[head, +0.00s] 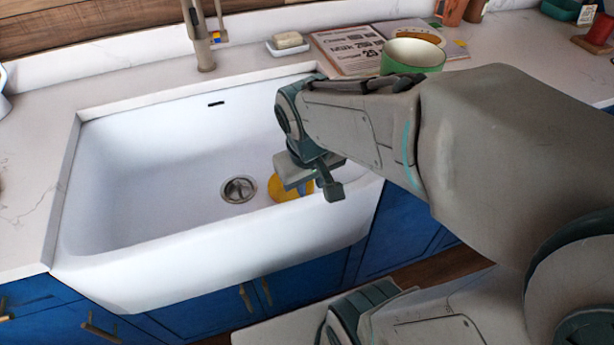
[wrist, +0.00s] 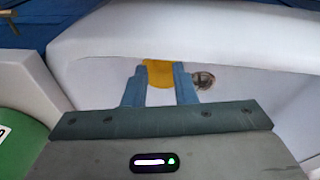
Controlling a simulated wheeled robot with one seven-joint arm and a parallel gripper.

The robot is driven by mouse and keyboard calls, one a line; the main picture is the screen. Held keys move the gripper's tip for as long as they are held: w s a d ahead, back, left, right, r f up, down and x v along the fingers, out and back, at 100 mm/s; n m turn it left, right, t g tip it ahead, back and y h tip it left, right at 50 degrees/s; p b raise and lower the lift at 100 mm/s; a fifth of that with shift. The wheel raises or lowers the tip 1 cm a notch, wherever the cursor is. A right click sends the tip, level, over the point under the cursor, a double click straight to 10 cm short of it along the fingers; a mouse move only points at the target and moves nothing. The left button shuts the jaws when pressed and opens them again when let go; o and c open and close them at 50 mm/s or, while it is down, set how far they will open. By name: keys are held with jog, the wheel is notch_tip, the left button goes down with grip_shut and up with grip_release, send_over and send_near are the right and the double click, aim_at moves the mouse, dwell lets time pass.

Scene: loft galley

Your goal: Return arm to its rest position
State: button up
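My gripper (head: 316,186) hangs over the right part of the white sink in the head view, with its two fingers apart. In the wrist view the blue fingers of my gripper (wrist: 160,88) are also spread. A yellow object (head: 284,190) shows behind the gripper, in the sink near the drain, partly hidden by the fingers. In the wrist view the yellow object (wrist: 159,76) appears between the fingers and seems to lie beyond them. My arm reaches in from the right of the head view.
The sink (head: 160,150) has a faucet (head: 201,40) behind it. A soap dish (head: 288,47), a printed sheet (head: 348,48) and a green pot (head: 412,56) stand on the counter at the back, the pot close beside my arm. Blue cabinets (head: 215,310) are below.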

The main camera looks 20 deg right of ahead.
jog(key=s, duration=0.1)
jog(key=s+m, duration=0.1)
jog(key=s+r+y, duration=0.1)
jog(key=shift+a, duration=0.25)
notch_tip(320, 180, up, 6)
jog(key=p, duration=0.6)
jog(key=shift+d+r+m+t, duration=0.15)
jog(key=shift+r+m+t, duration=0.05)
jog(key=shift+m+t, duration=0.1)
jog(key=shift+w, duration=0.1)
